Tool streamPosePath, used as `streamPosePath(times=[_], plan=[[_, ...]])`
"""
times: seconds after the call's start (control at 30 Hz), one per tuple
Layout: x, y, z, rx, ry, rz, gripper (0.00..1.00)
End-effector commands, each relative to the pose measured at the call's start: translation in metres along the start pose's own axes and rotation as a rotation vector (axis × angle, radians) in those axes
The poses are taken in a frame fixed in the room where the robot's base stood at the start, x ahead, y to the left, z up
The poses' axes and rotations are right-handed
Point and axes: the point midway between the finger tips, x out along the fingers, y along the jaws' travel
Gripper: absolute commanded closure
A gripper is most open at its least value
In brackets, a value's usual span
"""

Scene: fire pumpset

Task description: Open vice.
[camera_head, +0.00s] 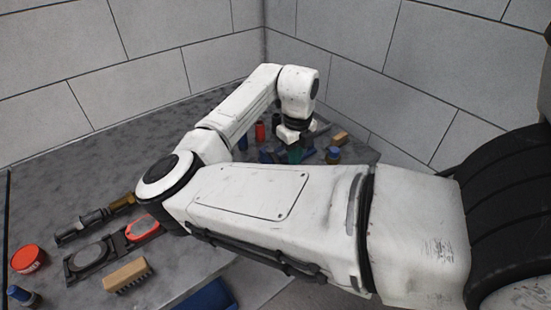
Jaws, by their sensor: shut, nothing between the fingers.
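A blue object (271,156), likely the vice, sits on the grey worktop towards the far right end of the table. It is small in the picture and partly hidden by my arm, so its jaws and handle cannot be made out. My gripper (293,143) points down over this area at the end of my white arm. Its fingers are small and dark, shut and empty. A dark green shape shows right by the fingertips. I cannot tell whether my gripper touches it or the blue object.
Around the gripper stand a red can (260,132), a yellow-and-blue jar (333,155) and a tan block (341,138). At the left lie a red tin (27,259), a brush (128,274), and a dark tool (82,227). Grey walls close the back.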

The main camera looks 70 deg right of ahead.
Motion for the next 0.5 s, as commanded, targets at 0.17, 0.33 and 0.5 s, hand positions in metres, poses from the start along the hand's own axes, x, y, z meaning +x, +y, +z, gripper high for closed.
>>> streamPosePath(times=[0.17,0.33,0.5], plan=[[0.006,0.0,0.0,0.0,0.0,0.0,1.0],[0.011,0.0,0.0,-0.001,-0.001,0.0,1.0],[0.015,0.0,0.0,-0.001,-0.001,0.0,1.0]])
